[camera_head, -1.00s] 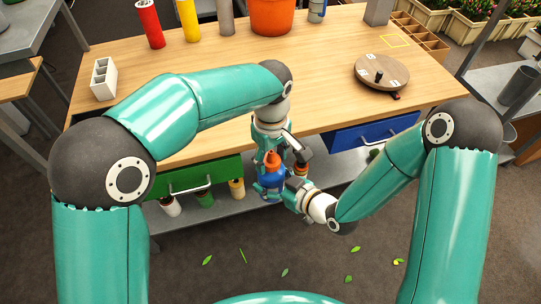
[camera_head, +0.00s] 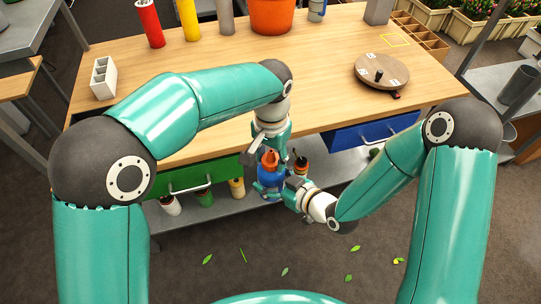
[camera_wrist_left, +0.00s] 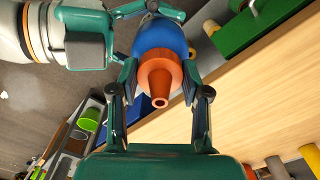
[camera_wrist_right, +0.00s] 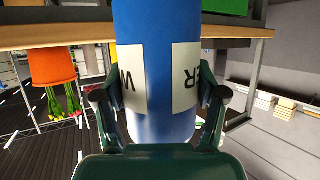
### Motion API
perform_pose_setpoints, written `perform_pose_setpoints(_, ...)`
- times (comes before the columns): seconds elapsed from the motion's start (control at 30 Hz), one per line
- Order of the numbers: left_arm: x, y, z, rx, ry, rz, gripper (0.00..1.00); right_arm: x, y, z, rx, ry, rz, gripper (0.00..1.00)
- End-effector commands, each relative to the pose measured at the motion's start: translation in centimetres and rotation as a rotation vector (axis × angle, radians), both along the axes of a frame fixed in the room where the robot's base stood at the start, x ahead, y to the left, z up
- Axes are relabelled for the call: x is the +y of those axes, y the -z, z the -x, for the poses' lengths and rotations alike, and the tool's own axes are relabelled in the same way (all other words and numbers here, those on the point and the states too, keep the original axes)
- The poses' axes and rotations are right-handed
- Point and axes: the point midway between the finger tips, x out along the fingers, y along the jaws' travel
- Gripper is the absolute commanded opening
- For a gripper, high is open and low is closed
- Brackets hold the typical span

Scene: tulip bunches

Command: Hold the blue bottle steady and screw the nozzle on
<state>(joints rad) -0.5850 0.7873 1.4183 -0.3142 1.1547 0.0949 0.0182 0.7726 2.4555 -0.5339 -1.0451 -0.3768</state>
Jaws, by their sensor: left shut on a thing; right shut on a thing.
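The blue bottle (camera_head: 270,178) stands upright in front of the table edge. It also fills the middle of the right wrist view (camera_wrist_right: 150,60), with white lettered labels. My right gripper (camera_head: 279,184) is shut on its body, one finger on each side. The orange nozzle (camera_head: 269,160) sits on top of the bottle; in the left wrist view the nozzle (camera_wrist_left: 160,82) points toward the camera. My left gripper (camera_head: 266,154) reaches down from above and is shut on the nozzle. The threads between nozzle and bottle are hidden.
The wooden table (camera_head: 230,70) lies just behind, with a round turntable (camera_head: 381,72) at right and a white holder (camera_head: 103,78) at left. A green drawer (camera_head: 175,182) and a blue drawer (camera_head: 345,137) flank the bottle. Several containers stand on the shelf below.

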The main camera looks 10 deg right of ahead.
Motion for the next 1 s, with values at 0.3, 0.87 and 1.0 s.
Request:
perform_pose_setpoints(0.3, 0.0, 0.0, -0.1, -0.003, 0.328, 0.000, 0.05, 0.0, -0.1, 0.0, -0.002, 0.000, -0.001, 0.00)
perform_pose_setpoints(0.87, 0.0, -0.6, -0.1, -0.003, 0.325, 0.002, 0.72, 0.0, -0.1, 0.0, -0.002, 0.000, -0.001, 0.00)
perform_pose_setpoints(1.0, 0.0, -2.3, -0.1, -0.005, 0.324, 0.002, 0.72, 0.0, -0.1, 0.0, -0.002, 0.001, 0.000, 0.00)
